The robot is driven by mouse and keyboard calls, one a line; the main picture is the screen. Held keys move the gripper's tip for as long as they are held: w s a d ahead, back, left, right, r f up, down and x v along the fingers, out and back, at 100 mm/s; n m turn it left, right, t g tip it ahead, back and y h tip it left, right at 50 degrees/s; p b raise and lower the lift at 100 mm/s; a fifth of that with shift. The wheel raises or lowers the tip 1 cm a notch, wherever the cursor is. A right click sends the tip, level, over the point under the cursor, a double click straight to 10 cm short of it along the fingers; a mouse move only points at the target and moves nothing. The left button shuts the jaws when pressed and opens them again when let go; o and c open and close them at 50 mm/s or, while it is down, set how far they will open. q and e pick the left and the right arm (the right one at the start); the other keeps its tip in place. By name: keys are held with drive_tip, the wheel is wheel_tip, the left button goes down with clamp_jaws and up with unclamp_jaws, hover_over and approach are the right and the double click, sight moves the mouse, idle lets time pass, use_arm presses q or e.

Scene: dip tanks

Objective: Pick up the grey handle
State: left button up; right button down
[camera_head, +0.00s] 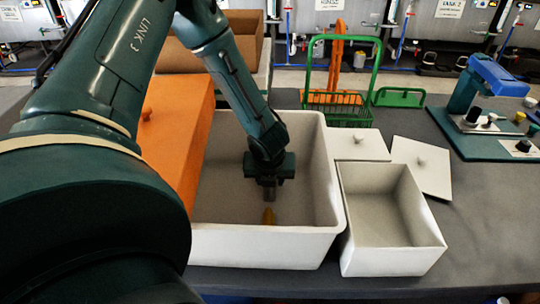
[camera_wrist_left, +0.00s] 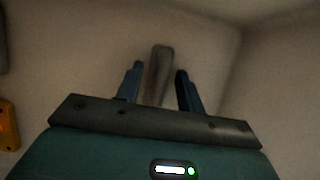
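My left gripper (camera_head: 268,196) reaches down into the large white tank (camera_head: 265,246) in the head view. In the left wrist view, its two dark fingers (camera_wrist_left: 156,82) stand apart with the grey handle (camera_wrist_left: 159,70) between them. The handle is a plain, elongated grey piece, with small gaps seeming to show between it and the fingers. Its lower end is hidden behind the gripper body. I cannot make the handle out clearly in the head view. My right gripper is not in view.
A yellow-orange piece (camera_head: 268,216) lies in the tank near the gripper. A smaller white tank (camera_head: 392,262), white lids (camera_head: 422,166), a green basket (camera_head: 338,105) and a blue-green device (camera_head: 480,105) stand right and behind.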

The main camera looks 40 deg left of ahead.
use_arm(q)
clamp_jaws()
idle(0.4)
